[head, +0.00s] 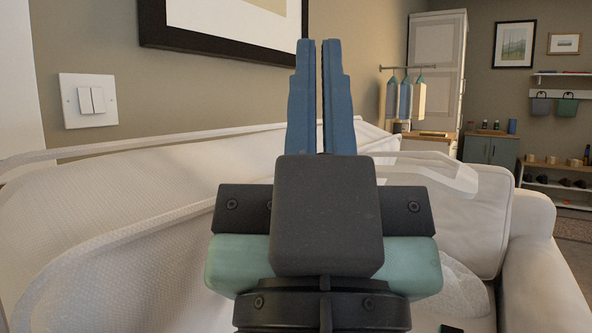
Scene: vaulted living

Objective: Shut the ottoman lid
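My gripper (318,42) is in the middle of the head view, its two blue fingers pointing up and away. The fingers lie side by side with only a thin line between them and nothing visible held. I cannot make out an ottoman or its lid for certain. A large white quilted, piped surface (110,225) fills the left and runs behind my gripper. It looks like upholstery, but I cannot tell whether it is a sofa back or a raised lid. My gripper and wrist hide part of it.
A white sofa arm (545,265) and cushion (490,215) are at the right. A small dark object (452,329) shows at the bottom edge. The wall with a light switch (88,101) and a framed picture (235,22) is close behind. Cabinets (490,150) and a shoe shelf (555,180) stand farther off.

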